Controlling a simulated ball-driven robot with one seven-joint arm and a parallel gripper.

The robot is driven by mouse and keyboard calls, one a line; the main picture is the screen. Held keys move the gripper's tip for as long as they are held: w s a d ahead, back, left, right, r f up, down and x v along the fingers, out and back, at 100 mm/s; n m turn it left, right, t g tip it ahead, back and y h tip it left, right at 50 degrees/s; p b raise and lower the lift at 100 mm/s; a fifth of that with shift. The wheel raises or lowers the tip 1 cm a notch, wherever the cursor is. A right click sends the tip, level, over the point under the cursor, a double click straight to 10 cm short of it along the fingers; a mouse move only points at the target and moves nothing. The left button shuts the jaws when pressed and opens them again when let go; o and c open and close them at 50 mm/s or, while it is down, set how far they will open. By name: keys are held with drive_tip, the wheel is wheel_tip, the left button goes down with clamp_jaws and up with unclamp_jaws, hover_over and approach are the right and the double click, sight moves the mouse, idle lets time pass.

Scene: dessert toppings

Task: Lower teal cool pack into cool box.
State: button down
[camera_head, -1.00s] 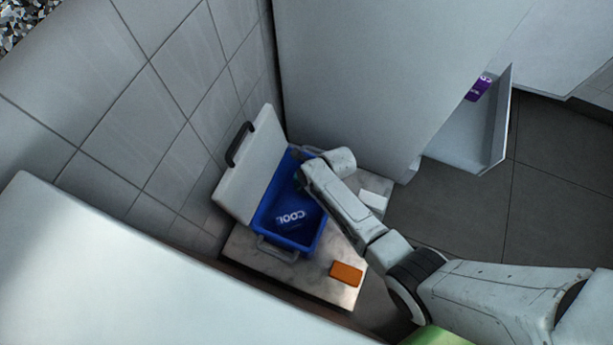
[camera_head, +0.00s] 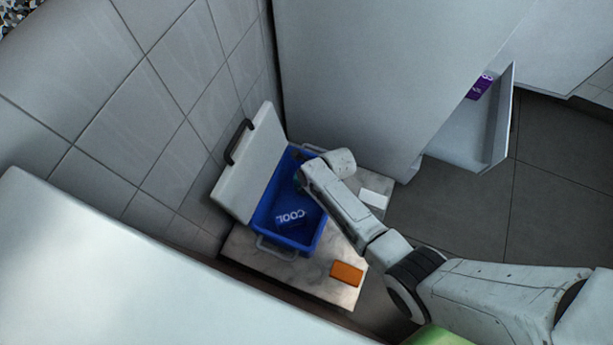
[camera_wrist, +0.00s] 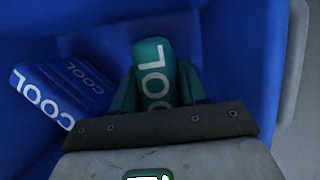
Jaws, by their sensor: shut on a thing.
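The blue cool box (camera_head: 265,217) stands open on a marble-topped surface, its white lid tilted back to the left. A blue cool pack (camera_head: 290,217) lettered COOL lies inside it; it also shows at the left of the wrist view (camera_wrist: 60,92). The teal cool pack (camera_wrist: 154,75) is upright between the fingers of my gripper (camera_wrist: 155,92) in the wrist view, with blue box walls around it. My gripper is shut on it. In the head view, my arm's wrist hides most of the gripper and pack over the box's far right part. Whether the pack touches the floor is unclear.
An orange block (camera_head: 347,274) and a white block (camera_head: 373,199) lie on the marble surface (camera_head: 290,276) beside the box. The lid (camera_head: 252,165) leans near the tiled wall. An open door or drawer (camera_head: 480,140) with a purple pack (camera_head: 481,88) is at the right.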

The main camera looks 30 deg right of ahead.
drive_tip(key=shift+f+b, duration=0.4)
drive_tip(key=shift+f, duration=0.15)
idle(0.4)
drive_tip(key=c, duration=0.5)
unclamp_jaws()
drive_tip(key=p+v, duration=0.6)
drive_tip(key=v, duration=0.4)
drive_tip(key=shift+s+d+r, duration=0.1)
drive_tip(key=shift+r, duration=0.3)
